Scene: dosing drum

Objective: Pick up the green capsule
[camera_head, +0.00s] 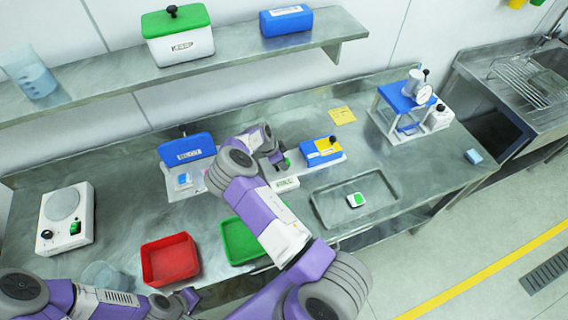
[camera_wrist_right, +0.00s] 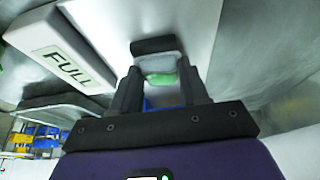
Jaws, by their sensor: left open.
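The green capsule (camera_wrist_right: 165,78) shows as a small green patch between and beyond the fingertips in the right wrist view, with a pale grey part and a dark part above it.
A blue-yellow box (camera_head: 321,151) stands right of the right gripper. Red (camera_head: 170,259) and green (camera_head: 236,240) bins sit at the front; a metal tray (camera_head: 335,207) lies right of my arm.

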